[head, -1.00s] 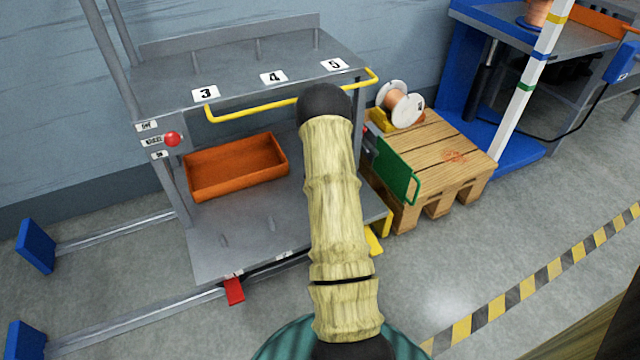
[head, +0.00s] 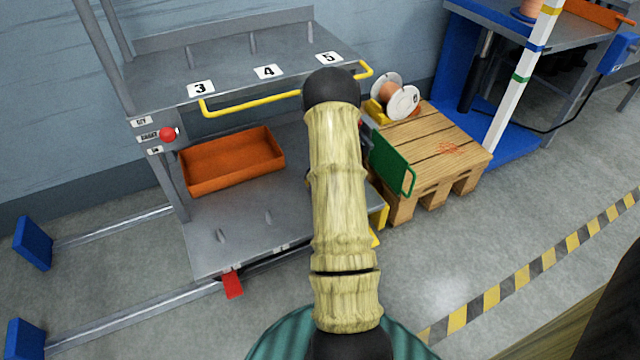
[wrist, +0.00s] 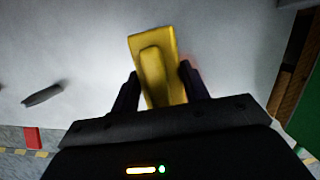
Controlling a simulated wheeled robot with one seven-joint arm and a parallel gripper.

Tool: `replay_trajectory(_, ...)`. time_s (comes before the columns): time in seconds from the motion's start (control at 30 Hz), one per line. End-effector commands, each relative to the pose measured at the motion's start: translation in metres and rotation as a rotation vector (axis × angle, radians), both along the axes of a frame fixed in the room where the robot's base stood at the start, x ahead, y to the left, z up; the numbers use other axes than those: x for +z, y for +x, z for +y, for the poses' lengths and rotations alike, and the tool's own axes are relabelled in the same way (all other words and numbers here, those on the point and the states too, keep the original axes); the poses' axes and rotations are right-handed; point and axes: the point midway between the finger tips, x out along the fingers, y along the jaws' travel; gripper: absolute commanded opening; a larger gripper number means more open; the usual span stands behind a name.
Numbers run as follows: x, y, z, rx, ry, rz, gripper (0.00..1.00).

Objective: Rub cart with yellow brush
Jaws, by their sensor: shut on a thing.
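The cart (head: 225,215) is a grey metal shelf unit with a yellow handle bar (head: 255,104) and number labels on its upper shelf. My gripper (wrist: 160,92) is seen in the wrist view, its two dark fingers shut on the yellow brush (wrist: 155,65). The brush is a flat yellow block with a raised grip. Behind it in the wrist view is a pale grey surface, likely the cart's lower shelf (wrist: 70,60); I cannot tell whether the brush touches it. In the head view my arm hides the gripper and most of the brush.
An orange bin (head: 232,160) sits on the cart's lower shelf. A wooden pallet stack (head: 440,145) with a wire spool (head: 402,101) stands right of the cart, beside a green panel (head: 390,160). A red pedal (head: 232,284) sticks out at the cart's front. Open floor lies in front.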

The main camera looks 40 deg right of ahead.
Motion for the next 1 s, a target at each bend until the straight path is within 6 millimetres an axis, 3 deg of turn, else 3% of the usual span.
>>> replay_trajectory(0.53,-0.003,-0.032,0.008,-0.002,0.001,0.0,0.15)
replay_trajectory(1.0,-0.004,-0.039,0.009,-0.002,0.001,0.001,0.15)
